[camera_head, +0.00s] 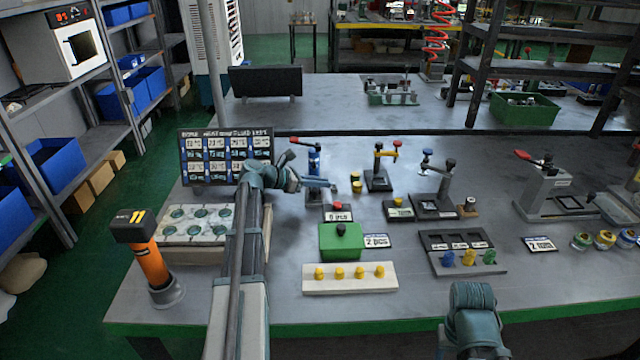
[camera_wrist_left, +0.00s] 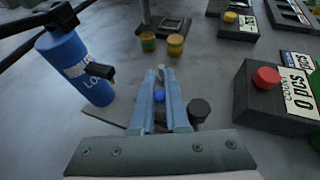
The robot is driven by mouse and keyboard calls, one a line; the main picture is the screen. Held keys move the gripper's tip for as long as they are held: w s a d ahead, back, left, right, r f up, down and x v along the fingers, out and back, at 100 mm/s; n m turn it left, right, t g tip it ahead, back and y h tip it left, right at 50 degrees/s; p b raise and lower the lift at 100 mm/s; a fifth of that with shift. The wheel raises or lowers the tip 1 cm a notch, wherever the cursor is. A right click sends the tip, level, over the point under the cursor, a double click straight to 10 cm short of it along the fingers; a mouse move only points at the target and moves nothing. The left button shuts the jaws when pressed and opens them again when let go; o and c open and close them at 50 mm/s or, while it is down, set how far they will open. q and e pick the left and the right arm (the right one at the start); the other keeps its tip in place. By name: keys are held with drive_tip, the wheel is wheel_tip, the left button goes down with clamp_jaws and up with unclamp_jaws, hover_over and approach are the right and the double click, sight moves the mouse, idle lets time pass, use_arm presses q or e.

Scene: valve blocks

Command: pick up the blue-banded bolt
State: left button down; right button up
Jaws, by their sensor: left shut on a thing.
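My left gripper (camera_head: 332,184) is low over the middle of the table, beside a blue cylinder (camera_head: 314,162). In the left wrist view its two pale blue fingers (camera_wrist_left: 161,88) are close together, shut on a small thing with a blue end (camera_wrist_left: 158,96). This appears to be the blue-banded bolt; the rest of it is hidden by the fingers. The blue cylinder, with white lettering, also stands left of the fingers in the left wrist view (camera_wrist_left: 75,66). A dark round knob (camera_wrist_left: 198,110) shows beside the right finger. My right gripper is out of view; only part of my right arm shows.
A counter box with a red button (camera_wrist_left: 266,77) stands to the right. A green box (camera_head: 341,241) and a white block with yellow pegs (camera_head: 350,284) lie in front. Valve stands (camera_head: 379,178) are behind. A dark tray with coloured knobs (camera_head: 440,268) is at right.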

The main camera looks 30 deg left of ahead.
use_arm(q)
drive_tip(key=shift+r+p, duration=0.5)
drive_tip(key=shift+r, duration=0.15)
drive_tip(key=shift+s+d+r+p, duration=0.1)
drive_tip(key=shift+s+r+p, duration=0.05)
drive_tip(key=shift+r+p, duration=0.45)
drive_tip(key=shift+s+d+r+p, duration=0.1)
drive_tip(key=shift+s+r+p, duration=0.05)
drive_tip(key=shift+r+p, duration=0.45)
drive_tip(key=s+d, duration=0.2)
drive_tip(key=s, duration=0.2)
drive_tip(key=s+d, duration=0.3)
drive_tip(key=s, duration=0.2)
drive_tip(key=s+d+r+p, duration=0.1)
drive_tip(key=s+d, duration=0.1)
drive_tip(key=s, duration=0.2)
drive_tip(key=shift+s+d, duration=0.15)
drive_tip(key=shift+d, duration=0.25)
wheel_tip(320, 180, up, 12)
drive_tip(key=p, duration=1.2)
drive_tip(key=shift+f, duration=0.1)
